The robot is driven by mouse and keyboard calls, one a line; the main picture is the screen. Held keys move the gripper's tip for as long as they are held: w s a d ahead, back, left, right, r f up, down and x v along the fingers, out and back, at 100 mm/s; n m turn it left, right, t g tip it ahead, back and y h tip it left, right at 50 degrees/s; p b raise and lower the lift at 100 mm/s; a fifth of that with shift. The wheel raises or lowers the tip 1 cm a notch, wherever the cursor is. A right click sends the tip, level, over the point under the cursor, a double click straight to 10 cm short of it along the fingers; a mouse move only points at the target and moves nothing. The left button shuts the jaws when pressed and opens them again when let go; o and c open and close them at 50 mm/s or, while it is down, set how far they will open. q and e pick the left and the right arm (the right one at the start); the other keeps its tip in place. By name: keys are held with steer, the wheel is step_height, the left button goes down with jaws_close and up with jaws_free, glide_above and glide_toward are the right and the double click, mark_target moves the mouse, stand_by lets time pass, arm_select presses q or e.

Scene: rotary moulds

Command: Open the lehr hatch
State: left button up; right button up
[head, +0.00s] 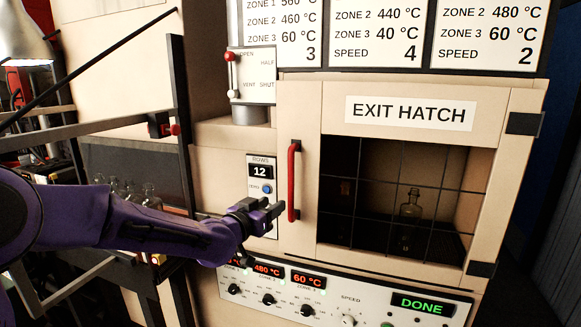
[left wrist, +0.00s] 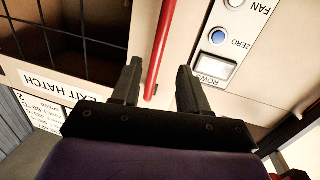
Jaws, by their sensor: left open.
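The lehr exit hatch (head: 320,232) is a cream door with a barred dark window and looks shut. Its hinges are on the right, and a red vertical bar handle (head: 293,180) is on its left side. My left gripper (head: 272,211) is open and empty, close to the lower part of the handle. In the left wrist view the red handle (left wrist: 164,40) shows in line with the gap between the spread fingers (left wrist: 160,66). I cannot tell whether it lies within their reach. My right gripper is not in view.
A clear bottle (head: 410,205) stands behind the hatch window. A control panel (head: 340,298) with knobs and a green DONE display is below the hatch. A rows counter reading 12 (head: 260,171) is left of the handle. A dark metal frame (head: 181,110) stands further left.

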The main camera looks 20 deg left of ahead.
arm_select(q)
glide_toward(289, 179)
steer(key=shift+m+t, duration=0.3)
steer(key=p+x, duration=0.4)
steer(key=x, duration=0.6)
steer(key=shift+w+d+f+p, duration=0.15)
steer(key=shift+w+d+p, duration=0.05)
steer(key=shift+w+p, duration=0.2)
jaws_close()
